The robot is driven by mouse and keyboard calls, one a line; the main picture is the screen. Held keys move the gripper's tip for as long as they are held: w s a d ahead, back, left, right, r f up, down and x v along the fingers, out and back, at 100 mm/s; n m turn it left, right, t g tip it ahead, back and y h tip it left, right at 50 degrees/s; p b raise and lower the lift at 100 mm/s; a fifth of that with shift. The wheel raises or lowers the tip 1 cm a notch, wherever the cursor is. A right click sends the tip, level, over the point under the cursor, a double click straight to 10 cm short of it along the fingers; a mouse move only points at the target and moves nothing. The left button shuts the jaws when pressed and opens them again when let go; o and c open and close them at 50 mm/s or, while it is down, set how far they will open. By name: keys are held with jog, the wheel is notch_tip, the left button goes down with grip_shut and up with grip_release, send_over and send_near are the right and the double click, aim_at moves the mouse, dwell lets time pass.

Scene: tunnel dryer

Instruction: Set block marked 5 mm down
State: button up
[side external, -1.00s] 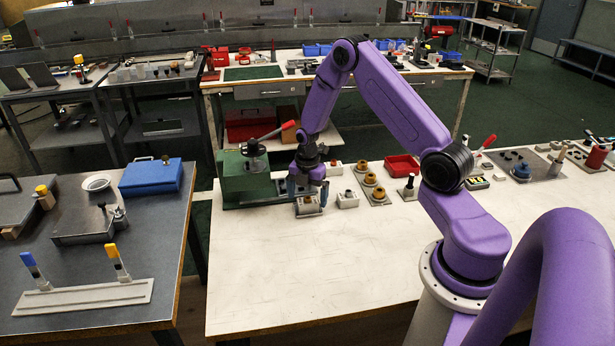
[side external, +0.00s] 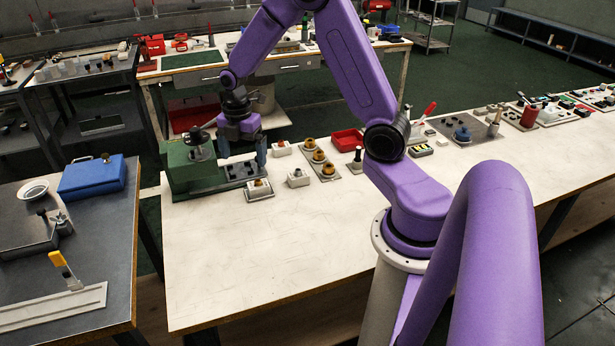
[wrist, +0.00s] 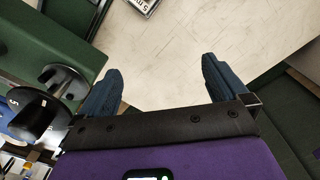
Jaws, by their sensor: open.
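My gripper (side external: 243,154) is open and empty, above and slightly behind the block. Its two blue fingers (wrist: 160,78) are spread wide in the wrist view, with only bare tabletop between them.
The green fixture (side external: 190,170) with a dark clamp knob stands close left of my gripper. A small white block (side external: 298,178) and a plate of brass knobs (side external: 322,166) stand to the right, with a red tray (side external: 347,141) beyond. The front tabletop is clear.

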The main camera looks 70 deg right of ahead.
jog(key=s+a+r+m, duration=0.2)
jog(key=s+a+r, duration=0.1)
jog(key=s+a, duration=0.35)
jog(key=s+a+r+m, duration=0.1)
jog(key=s+a+r, duration=0.3)
jog(key=s+a, duration=0.25)
jog(key=s+a+r+m, duration=0.2)
jog(key=s+m, duration=0.1)
jog(key=s, duration=1.2)
jog(key=shift+m, duration=0.3)
